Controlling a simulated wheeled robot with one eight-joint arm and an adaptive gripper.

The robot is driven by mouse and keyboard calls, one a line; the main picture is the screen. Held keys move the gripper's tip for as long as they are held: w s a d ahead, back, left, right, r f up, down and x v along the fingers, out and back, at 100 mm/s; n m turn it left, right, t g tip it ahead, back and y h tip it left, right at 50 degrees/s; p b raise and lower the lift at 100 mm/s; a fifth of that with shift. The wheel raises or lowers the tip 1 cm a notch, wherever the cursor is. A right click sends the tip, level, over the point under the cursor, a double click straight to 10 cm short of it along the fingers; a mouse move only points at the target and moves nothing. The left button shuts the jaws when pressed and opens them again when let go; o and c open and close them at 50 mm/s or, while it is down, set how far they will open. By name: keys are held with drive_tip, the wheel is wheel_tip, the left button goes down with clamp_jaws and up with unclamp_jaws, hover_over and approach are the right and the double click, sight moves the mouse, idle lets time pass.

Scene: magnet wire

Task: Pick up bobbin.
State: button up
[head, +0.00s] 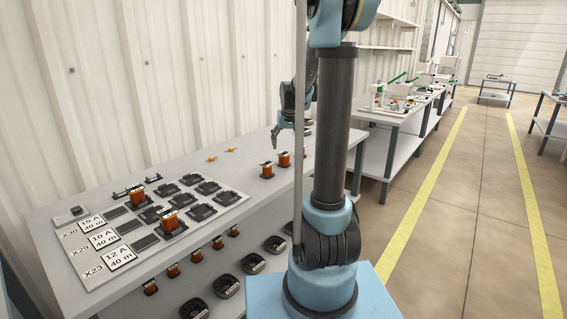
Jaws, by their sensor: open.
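Copper-orange bobbins with dark ends stand on the grey bench. One bobbin (284,159) stands right of centre, a second bobbin (267,170) is just left of it, and part of another shows near my arm. One more bobbin (168,220) sits on a dark holder of the labelled board, and another bobbin (137,195) is at the board's back left. My gripper (282,138) hangs fingers down above the bench, behind and above the standing bobbins. It is open, with nothing seen between its fingers. My arm column hides part of the bench to the right.
The board (205,225) carries several dark holders and labels such as 15 A 40 m. Small yellow pieces (231,150) lie towards the back. The lower shelf holds several bobbins (197,256) and dark round parts (253,263). A corrugated wall (150,80) closes the back.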

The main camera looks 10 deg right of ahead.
sight(284, 154)
drive_tip(key=shift+x, duration=4.7)
drive_tip(key=shift+a, duration=0.15)
drive_tip(key=c, duration=1.5)
